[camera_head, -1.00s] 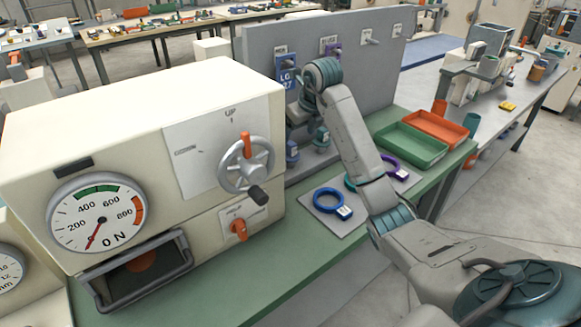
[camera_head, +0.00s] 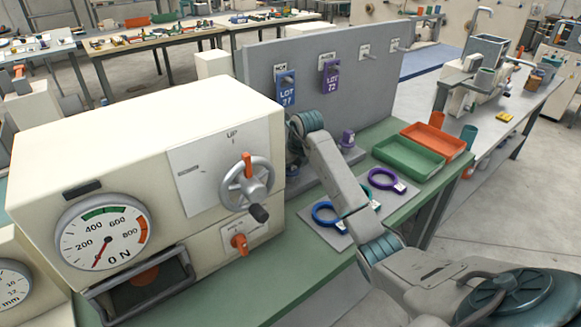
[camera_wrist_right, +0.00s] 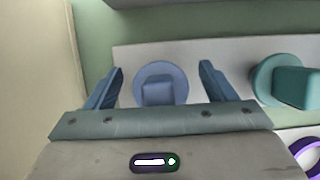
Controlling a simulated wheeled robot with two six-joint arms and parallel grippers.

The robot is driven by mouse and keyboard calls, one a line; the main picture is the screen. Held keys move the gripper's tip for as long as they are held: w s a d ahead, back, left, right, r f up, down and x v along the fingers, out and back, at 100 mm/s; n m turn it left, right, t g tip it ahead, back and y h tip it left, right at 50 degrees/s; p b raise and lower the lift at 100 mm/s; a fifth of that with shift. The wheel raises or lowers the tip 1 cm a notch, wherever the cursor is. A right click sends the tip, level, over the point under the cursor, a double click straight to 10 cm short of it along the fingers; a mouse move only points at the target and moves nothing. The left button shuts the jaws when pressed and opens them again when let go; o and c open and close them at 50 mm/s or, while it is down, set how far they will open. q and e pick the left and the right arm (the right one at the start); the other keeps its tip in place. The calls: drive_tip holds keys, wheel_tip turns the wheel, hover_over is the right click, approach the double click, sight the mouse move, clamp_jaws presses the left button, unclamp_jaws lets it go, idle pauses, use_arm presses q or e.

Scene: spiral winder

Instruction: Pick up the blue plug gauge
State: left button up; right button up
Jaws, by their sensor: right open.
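The blue plug gauge (camera_wrist_right: 160,88) shows in the right wrist view as a round flange with a squarer block at its middle. It stands on a pale grey plate (camera_wrist_right: 190,55). My right gripper (camera_wrist_right: 161,74) is open, with one finger on each side of the gauge and a visible gap at both sides. In the head view the gauge is hidden behind my right arm and the cream machine, and the right fingers cannot be made out. My left gripper is not in view.
A teal gauge (camera_wrist_right: 288,82) stands right of the blue one. A purple gauge (camera_head: 347,139) stands farther right. The cream machine (camera_head: 130,130) is close left; a grey panel (camera_head: 265,65) rises behind. Blue, teal and purple rings lie in front, near green (camera_head: 409,157) and orange trays.

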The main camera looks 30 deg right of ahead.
drive_tip(key=c, duration=1.1)
drive_tip(key=shift+r, duration=0.1)
drive_tip(key=shift+r, duration=0.45)
wheel_tip(320, 180, up, 12)
drive_tip(key=b, duration=0.3)
drive_tip(key=shift+f, duration=0.15)
use_arm(q)
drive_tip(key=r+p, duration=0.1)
drive_tip(key=p, duration=0.1)
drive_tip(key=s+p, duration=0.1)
drive_tip(key=p, duration=0.2)
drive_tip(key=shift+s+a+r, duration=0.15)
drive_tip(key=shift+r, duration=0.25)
use_arm(e)
wheel_tip(320, 180, up, 5)
drive_tip(key=shift+r, duration=0.2)
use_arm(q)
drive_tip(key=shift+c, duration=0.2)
